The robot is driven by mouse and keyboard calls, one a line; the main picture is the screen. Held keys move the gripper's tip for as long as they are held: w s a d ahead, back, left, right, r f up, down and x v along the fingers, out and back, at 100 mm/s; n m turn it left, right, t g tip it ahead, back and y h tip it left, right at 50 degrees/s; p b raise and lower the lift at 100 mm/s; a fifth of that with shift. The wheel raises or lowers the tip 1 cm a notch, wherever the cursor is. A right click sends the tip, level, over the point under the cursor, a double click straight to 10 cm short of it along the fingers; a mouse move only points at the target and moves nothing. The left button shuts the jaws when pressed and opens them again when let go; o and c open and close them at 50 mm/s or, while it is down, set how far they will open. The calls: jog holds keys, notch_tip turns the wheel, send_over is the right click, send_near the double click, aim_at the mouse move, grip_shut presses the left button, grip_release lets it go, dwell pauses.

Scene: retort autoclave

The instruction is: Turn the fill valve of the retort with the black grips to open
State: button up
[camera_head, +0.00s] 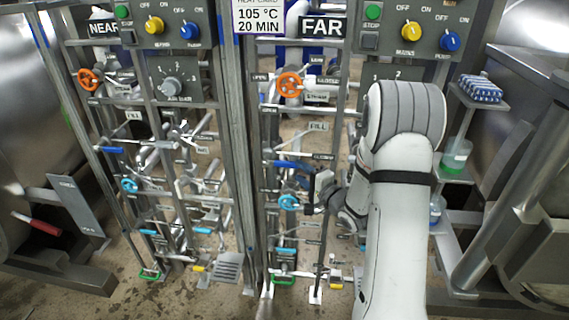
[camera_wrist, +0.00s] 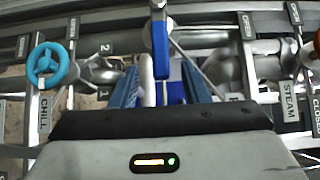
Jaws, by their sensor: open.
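The fill valve on the FAR panel has a blue lever (camera_head: 293,164) below a FILL label (camera_head: 318,127). The lever lies roughly level in the head view. My gripper (camera_head: 314,190) is beside the lever's right end, partly hidden by my own arm. In the wrist view the blue lever (camera_wrist: 161,68) points from its pivot toward my gripper (camera_wrist: 162,82). My open fingers show on either side of it, apart from it as far as I can tell. No black grips show clearly; a red grip (camera_head: 36,223) is on the left retort.
A cyan chill wheel (camera_wrist: 51,65) is left of the lever in the wrist view. An orange steam wheel (camera_head: 289,85) sits above it in the head view. Pipes and upright posts (camera_head: 245,150) crowd the panel. A similar NEAR panel has its own blue lever (camera_head: 109,150).

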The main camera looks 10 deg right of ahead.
aim_at(292, 166)
jog(key=x, duration=0.7)
jog(key=shift+w+a+p, duration=0.25)
jog(key=shift+p, duration=0.1)
jog(key=shift+c, duration=0.2)
grip_shut()
